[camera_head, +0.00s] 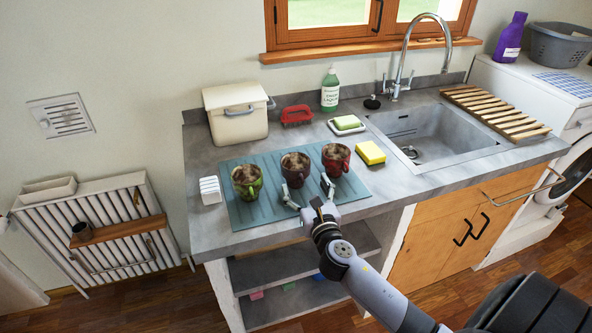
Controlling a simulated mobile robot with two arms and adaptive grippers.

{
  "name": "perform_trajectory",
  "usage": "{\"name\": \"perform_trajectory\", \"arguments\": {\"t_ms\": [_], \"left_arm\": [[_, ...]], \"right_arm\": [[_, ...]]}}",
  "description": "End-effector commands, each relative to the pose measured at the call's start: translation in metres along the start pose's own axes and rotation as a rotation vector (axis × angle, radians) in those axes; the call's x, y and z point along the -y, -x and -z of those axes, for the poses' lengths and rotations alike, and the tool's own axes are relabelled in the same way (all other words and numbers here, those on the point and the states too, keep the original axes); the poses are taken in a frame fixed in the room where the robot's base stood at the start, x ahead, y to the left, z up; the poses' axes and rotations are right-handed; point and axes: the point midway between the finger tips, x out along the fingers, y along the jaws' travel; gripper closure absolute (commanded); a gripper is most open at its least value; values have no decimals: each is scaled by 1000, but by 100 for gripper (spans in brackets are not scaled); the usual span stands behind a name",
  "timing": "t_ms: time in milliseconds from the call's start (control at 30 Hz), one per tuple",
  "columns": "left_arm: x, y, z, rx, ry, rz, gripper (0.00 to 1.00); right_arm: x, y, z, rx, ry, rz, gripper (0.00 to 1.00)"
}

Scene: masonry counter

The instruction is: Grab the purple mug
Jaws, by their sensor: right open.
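The purple mug (295,168) stands upright in the middle of a row of three on a teal ribbed mat (246,213). It looks dark purple-brown, with dark contents at its top. A green mug (247,182) stands to its left and a red mug (336,160) to its right. My right gripper (306,188) is open, its fingers spread just in front of the purple mug, one finger near the mug's lower front and the other towards the red mug. I cannot tell whether a finger touches either mug. My left gripper is out of view.
Behind the mat are a cream bin (236,126), a red brush (296,115) and a green soap bottle (330,92). A yellow sponge (371,153) lies right of the red mug, before the sink (433,142). A small white block (210,190) stands left of the mat.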

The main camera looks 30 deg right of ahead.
Motion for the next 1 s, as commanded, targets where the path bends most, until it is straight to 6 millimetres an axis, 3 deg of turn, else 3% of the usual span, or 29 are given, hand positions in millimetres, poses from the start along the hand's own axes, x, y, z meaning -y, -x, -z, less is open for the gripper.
{"name": "perform_trajectory", "arguments": {"t_ms": [300,633,1000], "left_arm": [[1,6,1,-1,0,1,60],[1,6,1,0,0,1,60],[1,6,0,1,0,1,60]], "right_arm": [[1,-43,3,1,-2,2,24],[0,-50,5,0,-1,1,24],[0,-50,5,0,-1,1,48]]}}
